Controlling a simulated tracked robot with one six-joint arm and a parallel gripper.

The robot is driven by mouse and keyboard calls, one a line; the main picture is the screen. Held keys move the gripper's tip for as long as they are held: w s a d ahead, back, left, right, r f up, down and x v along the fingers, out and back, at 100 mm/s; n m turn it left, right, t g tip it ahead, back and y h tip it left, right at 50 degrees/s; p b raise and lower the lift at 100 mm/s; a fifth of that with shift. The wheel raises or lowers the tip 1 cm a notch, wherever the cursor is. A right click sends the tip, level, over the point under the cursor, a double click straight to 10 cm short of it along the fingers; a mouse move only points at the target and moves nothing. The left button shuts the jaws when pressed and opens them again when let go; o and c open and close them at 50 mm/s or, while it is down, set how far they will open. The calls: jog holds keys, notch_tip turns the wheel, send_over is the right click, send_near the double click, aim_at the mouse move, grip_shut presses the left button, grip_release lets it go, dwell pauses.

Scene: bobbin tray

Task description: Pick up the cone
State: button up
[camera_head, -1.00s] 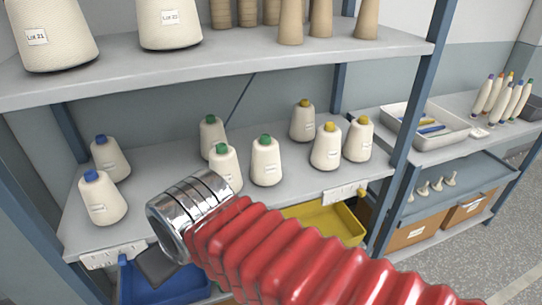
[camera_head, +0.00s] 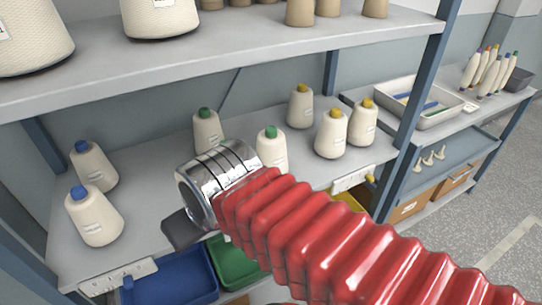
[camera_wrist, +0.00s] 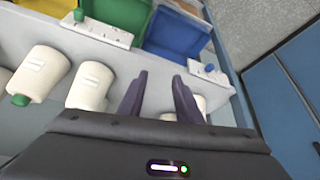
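Cream yarn cones stand upright on the middle shelf, and I cannot tell which one is meant. Two have blue caps, a front one (camera_head: 94,217) and a back one (camera_head: 93,167). Green-capped cones stand mid-shelf, one at the back (camera_head: 207,128) and one (camera_head: 271,148) partly behind my arm. Yellow-capped cones (camera_head: 332,135) stand to the right. In the wrist view, my gripper (camera_wrist: 162,80) is open with nothing between its two dark fingers. A green-capped cone (camera_wrist: 38,72) and another cone (camera_wrist: 90,87) stand left of the fingers. Cones below are partly hidden by the gripper.
A blue bin (camera_head: 178,278) and a green bin (camera_head: 238,262) sit below the shelf front; a yellow bin (camera_wrist: 178,35) is beside them. The upper shelf (camera_head: 250,42) overhangs the cones. A blue upright (camera_head: 412,120) stands right. A grey tray (camera_head: 435,112) lies beyond it.

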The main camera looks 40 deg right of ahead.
aim_at(284, 145)
jog(key=shift+o, duration=0.4)
